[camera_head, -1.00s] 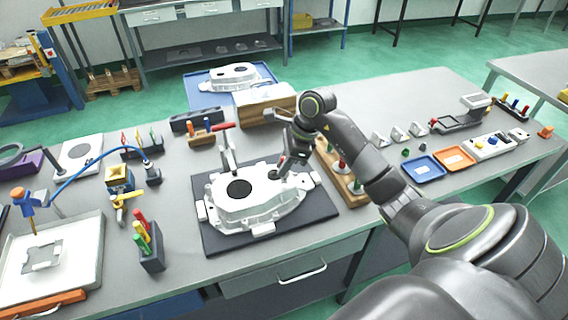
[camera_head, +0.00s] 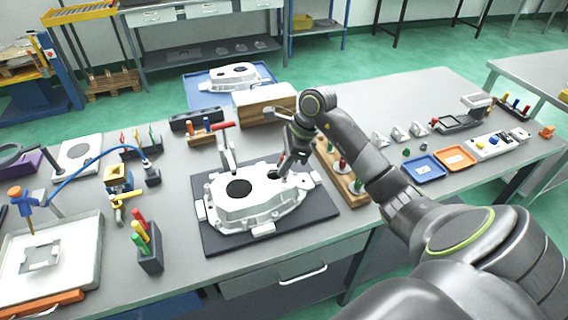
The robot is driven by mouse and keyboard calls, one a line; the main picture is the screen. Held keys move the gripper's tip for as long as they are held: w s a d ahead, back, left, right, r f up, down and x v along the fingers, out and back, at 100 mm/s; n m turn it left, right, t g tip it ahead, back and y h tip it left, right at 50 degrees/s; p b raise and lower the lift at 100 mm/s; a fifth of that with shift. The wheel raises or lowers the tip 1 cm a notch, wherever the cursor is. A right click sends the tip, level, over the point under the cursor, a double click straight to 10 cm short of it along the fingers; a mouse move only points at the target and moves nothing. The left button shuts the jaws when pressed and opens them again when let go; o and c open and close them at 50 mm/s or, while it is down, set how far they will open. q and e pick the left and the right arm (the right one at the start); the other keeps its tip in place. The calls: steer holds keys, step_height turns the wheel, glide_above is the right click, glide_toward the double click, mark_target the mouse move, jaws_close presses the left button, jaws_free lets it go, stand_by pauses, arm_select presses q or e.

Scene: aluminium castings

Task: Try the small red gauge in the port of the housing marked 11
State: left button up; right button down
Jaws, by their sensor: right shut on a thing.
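A white cast housing (camera_head: 260,212) lies on a dark mat (camera_head: 222,244) in the middle of the table. It has a large dark round opening on top at the left, and no number on it is legible. My right gripper (camera_head: 281,170) points down over the housing's right end, close to its top. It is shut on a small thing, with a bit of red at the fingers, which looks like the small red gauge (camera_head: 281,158). The fingers hide the port and the gauge's tip, so I cannot tell whether the gauge is in the port. My left gripper is out of view.
A wooden rack (camera_head: 354,190) with red and green handled pieces stands right of the mat. A red-handled clamp (camera_head: 226,150) rises behind the housing. A wooden block (camera_head: 262,108) and a blue tray (camera_head: 203,97) with another casting are farther back. Blue (camera_head: 424,168) and orange trays lie right.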

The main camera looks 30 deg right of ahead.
stand_by(0.5)
steer(key=shift+b, duration=0.5)
stand_by(0.4)
steer(key=shift+b, duration=0.45)
stand_by(0.6)
steer(key=shift+b, duration=0.45)
steer(key=shift+f+b, duration=0.75)
steer(key=shift+b, duration=0.15)
stand_by(0.4)
stand_by(1.1)
